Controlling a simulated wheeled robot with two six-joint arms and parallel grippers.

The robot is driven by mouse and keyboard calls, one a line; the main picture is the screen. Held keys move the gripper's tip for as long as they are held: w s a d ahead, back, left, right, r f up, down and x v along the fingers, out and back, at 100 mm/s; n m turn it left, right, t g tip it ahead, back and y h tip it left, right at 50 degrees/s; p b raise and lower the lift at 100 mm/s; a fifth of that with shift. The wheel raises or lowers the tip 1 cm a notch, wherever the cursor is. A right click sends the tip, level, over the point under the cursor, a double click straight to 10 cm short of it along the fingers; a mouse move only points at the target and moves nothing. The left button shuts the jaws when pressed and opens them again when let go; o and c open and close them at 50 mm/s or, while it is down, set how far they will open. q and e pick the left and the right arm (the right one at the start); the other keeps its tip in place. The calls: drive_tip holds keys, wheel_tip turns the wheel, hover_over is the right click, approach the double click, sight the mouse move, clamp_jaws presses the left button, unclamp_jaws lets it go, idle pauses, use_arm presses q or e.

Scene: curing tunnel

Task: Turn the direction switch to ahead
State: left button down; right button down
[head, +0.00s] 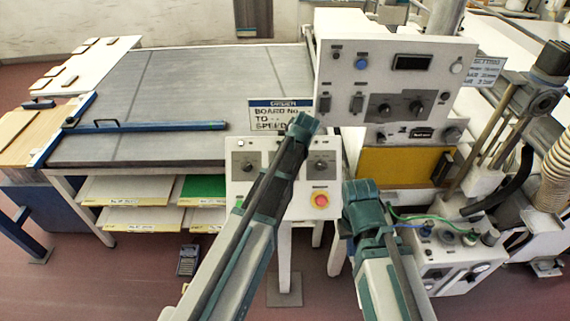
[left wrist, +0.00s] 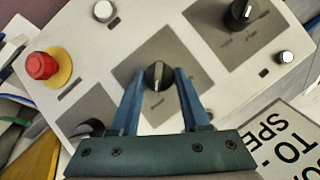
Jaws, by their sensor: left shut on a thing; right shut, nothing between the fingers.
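A black rotary knob (left wrist: 154,77) with a pale pointer line sits on a grey plate in the middle of the white control panel (left wrist: 72,32). Its label is too small to read, so I cannot tell its setting. My left gripper (left wrist: 159,74) is shut on this knob, one blue finger on each side. In the head view my left arm hides the middle of the panel (head: 233,183) and the knob. My right gripper (head: 362,198) is shut and empty, right of the panel.
A red emergency button (head: 320,200) and a knob (head: 320,166) are on the panel's right; another knob (head: 246,168) is on its left. A sign (head: 270,114) stands behind. A taller instrument box (head: 345,60) rises behind right. A grey table (head: 190,80) extends left.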

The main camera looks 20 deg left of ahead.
use_arm(q)
drive_tip(key=shift+s, duration=0.1)
idle(0.4)
drive_tip(key=shift+c, duration=1.9)
unclamp_jaws()
drive_tip(key=shift+r, duration=0.1)
drive_tip(key=p+v, duration=1.2)
drive_tip(key=v, duration=0.1)
drive_tip(key=shift+d+r+p, duration=0.25)
drive_tip(key=shift+r+p, duration=0.05)
drive_tip(key=shift+p, duration=0.1)
drive_tip(key=s+d+f+g+h+b, duration=0.1)
drive_tip(key=s+d+f+b, duration=0.3)
drive_tip(key=s+f+b, duration=0.7)
drive_tip(key=s+d+f+m+g+h+b, duration=0.1)
drive_tip(key=s+d+f+b, duration=0.3)
drive_tip(key=s+f+b, duration=0.6)
wheel_tip(320, 180, down, 2)
drive_tip(key=shift+s+d+f+g+b, duration=0.25)
drive_tip(key=shift+s+g+b, duration=0.15)
drive_tip(key=shift+s, duration=0.15)
